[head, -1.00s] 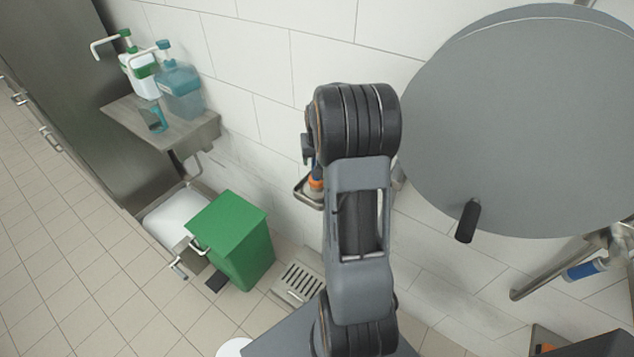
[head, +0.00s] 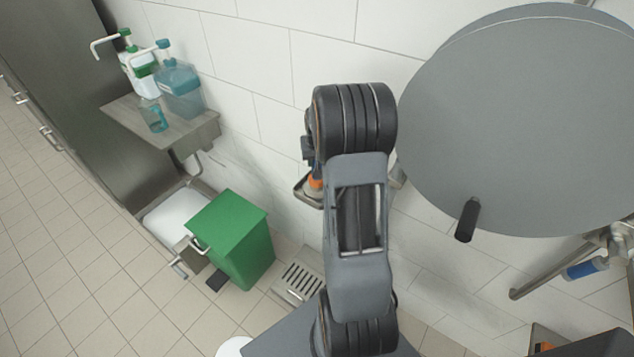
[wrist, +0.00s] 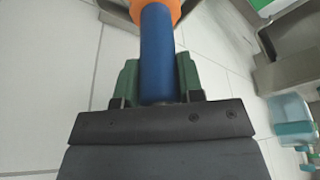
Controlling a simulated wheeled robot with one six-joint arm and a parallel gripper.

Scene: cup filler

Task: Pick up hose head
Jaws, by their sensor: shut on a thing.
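The hose head (wrist: 157,52) shows in the wrist view as a blue cylinder with an orange collar at the top edge. My gripper (wrist: 158,75) has its green fingers on both sides of the blue part and is shut on it. In the head view a small orange part of the hose head (head: 315,183) shows beside my arm, near a small metal wall bracket. The rest of the hose head and my gripper are hidden behind my arm there.
A large round grey lid (head: 520,130) with a black handle fills the right side. A shelf (head: 190,135) with pump bottles (head: 178,88) is on the left wall. A green bin (head: 235,240) stands below it. A blue-sleeved valve handle (head: 585,268) is at lower right.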

